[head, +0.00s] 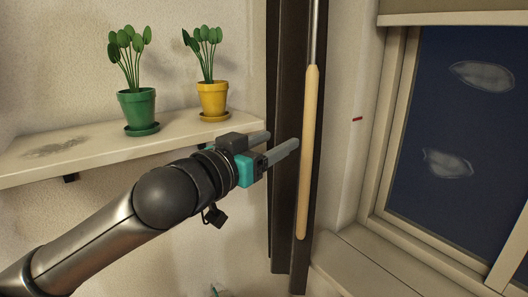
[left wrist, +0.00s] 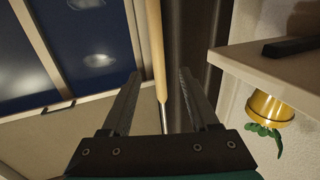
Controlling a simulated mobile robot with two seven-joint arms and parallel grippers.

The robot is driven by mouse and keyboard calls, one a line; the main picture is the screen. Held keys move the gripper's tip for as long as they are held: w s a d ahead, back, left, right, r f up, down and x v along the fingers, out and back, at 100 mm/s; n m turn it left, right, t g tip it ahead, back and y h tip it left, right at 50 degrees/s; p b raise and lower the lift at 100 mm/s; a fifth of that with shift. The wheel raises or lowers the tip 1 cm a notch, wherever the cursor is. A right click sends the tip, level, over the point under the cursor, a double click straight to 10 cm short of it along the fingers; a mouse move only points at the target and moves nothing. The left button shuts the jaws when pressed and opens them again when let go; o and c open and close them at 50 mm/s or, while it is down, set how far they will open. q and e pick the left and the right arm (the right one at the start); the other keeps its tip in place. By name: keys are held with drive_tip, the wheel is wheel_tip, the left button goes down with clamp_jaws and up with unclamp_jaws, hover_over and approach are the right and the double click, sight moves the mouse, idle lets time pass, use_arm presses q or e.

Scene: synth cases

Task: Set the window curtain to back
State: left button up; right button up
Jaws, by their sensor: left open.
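The dark curtain (head: 283,200) hangs in narrow folds at the left side of the window (head: 455,140). A wand with a pale wooden handle (head: 308,150) on a thin metal rod hangs in front of it. My left gripper (head: 283,141) is open, its fingers pointing right toward the middle of the handle. In the left wrist view the handle (left wrist: 155,45) appears between the two spread fingers (left wrist: 160,74), with the dark curtain (left wrist: 190,35) behind. I cannot tell whether the handle is within finger reach. My right gripper is not in view.
A wall shelf (head: 75,158) on the left carries a green potted plant (head: 137,108) and a yellow potted plant (head: 213,98); my left arm passes in front of its edge. A window sill (head: 385,262) is at lower right. A blind (head: 450,8) hangs at the window top.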

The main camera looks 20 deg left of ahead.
use_arm(q)
drive_tip(key=shift+v, duration=1.25)
